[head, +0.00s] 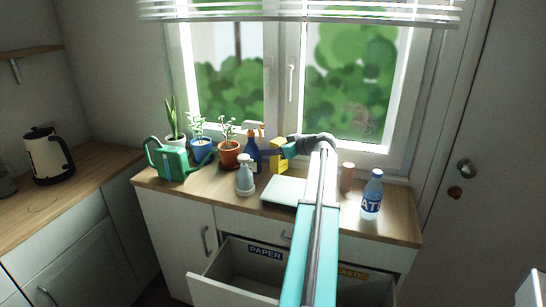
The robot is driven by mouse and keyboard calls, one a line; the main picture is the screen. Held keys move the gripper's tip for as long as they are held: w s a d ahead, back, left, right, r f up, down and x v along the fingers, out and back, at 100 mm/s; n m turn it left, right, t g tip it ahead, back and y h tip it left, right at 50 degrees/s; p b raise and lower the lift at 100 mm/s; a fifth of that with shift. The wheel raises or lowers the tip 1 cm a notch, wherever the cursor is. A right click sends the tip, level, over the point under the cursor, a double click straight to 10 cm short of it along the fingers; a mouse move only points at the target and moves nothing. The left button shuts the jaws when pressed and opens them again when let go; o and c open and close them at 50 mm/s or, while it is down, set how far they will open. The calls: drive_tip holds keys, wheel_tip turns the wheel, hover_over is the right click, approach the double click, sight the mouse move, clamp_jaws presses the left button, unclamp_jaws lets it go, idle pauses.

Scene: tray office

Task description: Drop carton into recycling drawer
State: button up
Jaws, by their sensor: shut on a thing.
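A yellow carton (276,160) is upright above the back of the wooden counter, beside the spray bottles. My gripper (285,150) reaches it from the right and is shut on it. I cannot tell whether the carton's base touches the counter. The recycling drawer (215,292) is pulled open below the counter. Its left section is labelled PAPER (265,251). A yellow label (353,273), partly covered by my arm, ends in ASTIC. My arm hides the middle of the drawer.
A green watering can (172,163), potted plants (229,154), a blue spray bottle (252,154) and a white pump bottle (245,180) stand left of the carton. A pale flat slab (281,190) lies in front. A water bottle (372,195) and brown cylinder (347,178) stand right.

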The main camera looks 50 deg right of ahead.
sight(273, 157)
wheel_tip(273, 157, down, 2)
drive_tip(key=shift+f, duration=0.1)
drive_tip(key=shift+d+f+p, duration=0.2)
drive_tip(key=shift+f+p, duration=0.3)
drive_tip(key=shift+f, duration=0.15)
drive_tip(key=shift+f, duration=0.15)
drive_tip(key=o, duration=1)
drive_tip(key=shift+r, duration=0.2)
drive_tip(key=b+v, duration=0.2)
drive_tip(key=v, duration=1)
